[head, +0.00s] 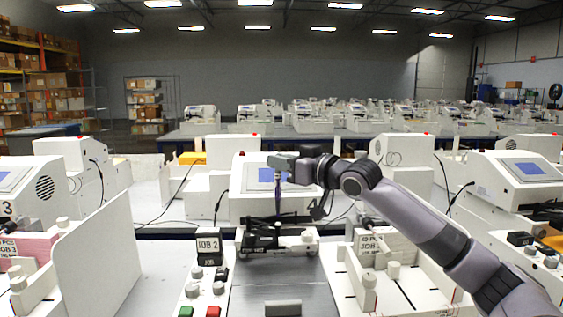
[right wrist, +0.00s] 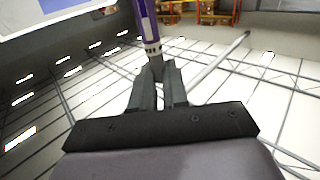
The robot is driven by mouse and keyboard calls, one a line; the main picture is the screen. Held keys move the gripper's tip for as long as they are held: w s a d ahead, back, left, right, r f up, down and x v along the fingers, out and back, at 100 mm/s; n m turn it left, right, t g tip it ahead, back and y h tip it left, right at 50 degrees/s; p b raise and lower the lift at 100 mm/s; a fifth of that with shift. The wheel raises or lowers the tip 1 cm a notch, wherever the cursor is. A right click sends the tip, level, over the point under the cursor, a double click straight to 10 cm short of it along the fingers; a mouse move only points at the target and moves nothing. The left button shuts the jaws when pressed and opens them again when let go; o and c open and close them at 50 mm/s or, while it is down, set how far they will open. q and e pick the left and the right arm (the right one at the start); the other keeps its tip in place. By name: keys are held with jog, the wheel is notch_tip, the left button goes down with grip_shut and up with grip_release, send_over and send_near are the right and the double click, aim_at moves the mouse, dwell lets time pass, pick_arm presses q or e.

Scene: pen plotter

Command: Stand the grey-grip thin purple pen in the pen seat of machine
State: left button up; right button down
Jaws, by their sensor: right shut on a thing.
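The thin purple pen (head: 278,200) hangs roughly upright in the head view, below my right gripper (head: 279,176) and above the black pen carriage (head: 277,236) of the middle machine (head: 250,208). The pen seat on that carriage is too small to make out, and I cannot tell whether the pen's lower end touches it. In the right wrist view the purple pen (right wrist: 147,22), with a grey band near the fingers, runs into the fingertips of my right gripper (right wrist: 157,75). The gripper is shut on it. My left gripper is not in view.
A JOB 2 sign (head: 209,246) and several knobs and buttons stand left of the grey plotter bed (head: 270,285). A white upright panel (head: 96,262) stands further left.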

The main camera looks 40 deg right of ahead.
jog(key=shift+d+n+g+y, duration=0.15)
jog(key=shift+n+g+y, duration=0.15)
jog(key=shift+n+y, duration=1)
notch_tip(320, 180, down, 6)
jog(key=y+b, duration=0.2)
jog(key=b, duration=0.4)
jog(key=shift+r+b, duration=0.15)
jog(key=shift+b, duration=0.2)
jog(key=shift+n, duration=0.3)
dwell(0.7)
jog(key=shift+f+b, duration=0.55)
jog(key=shift+b, duration=0.2)
jog(key=shift+f+b, duration=1.9)
jog(key=shift+f, duration=0.15)
jog(key=shift+f+b, duration=0.6)
jog(key=shift+f, duration=0.2)
